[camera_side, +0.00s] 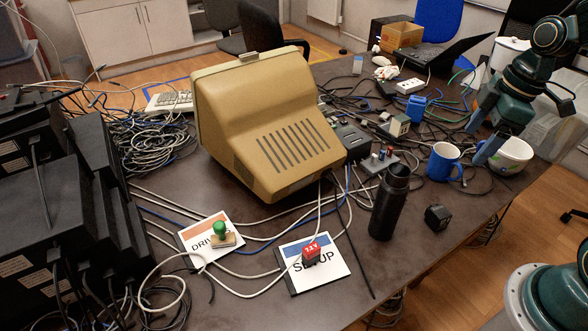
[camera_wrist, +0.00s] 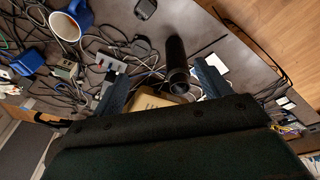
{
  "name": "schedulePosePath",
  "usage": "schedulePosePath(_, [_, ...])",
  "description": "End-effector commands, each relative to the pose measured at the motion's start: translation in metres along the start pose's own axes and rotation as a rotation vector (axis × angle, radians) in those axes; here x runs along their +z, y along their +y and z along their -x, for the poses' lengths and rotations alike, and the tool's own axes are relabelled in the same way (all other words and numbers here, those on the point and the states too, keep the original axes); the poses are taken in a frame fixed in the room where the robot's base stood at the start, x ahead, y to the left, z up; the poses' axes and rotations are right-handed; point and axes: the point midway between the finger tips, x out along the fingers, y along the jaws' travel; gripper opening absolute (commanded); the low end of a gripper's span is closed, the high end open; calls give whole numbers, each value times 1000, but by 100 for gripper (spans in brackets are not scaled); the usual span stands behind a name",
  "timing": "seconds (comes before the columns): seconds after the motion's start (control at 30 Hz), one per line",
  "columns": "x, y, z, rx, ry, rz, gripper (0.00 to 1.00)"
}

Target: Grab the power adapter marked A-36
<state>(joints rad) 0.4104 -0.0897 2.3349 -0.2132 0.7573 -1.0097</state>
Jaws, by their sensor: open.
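I cannot read the mark A-36 on anything. A small black cube-shaped adapter (camera_side: 437,217) lies on the table right of the black bottle; in the wrist view a dark block (camera_wrist: 145,9) shows at the top edge. A grey-green box-shaped adapter (camera_side: 397,125) sits among cables behind the blue mug; it also shows in the wrist view (camera_wrist: 66,70). My gripper (camera_side: 473,147) is open and empty, above the table's right side near the mug and bowl. Its fingers (camera_wrist: 161,69) frame the bottle in the wrist view.
The black bottle (camera_side: 389,203) stands upright left of the cube. A big beige monitor (camera_side: 265,120) fills the middle. Cables cover much of the table; the front right is clear.

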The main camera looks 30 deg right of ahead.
Motion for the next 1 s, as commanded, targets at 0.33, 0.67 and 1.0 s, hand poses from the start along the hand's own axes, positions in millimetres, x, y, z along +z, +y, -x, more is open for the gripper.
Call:
schedulePosePath(0.33, [28,40,-56,-130,38,248,76])
schedulePosePath(0.67, [63,63,-111,-211,145,466,76])
schedulePosePath(1.0, [80,69,-136,-227,212,569,76])
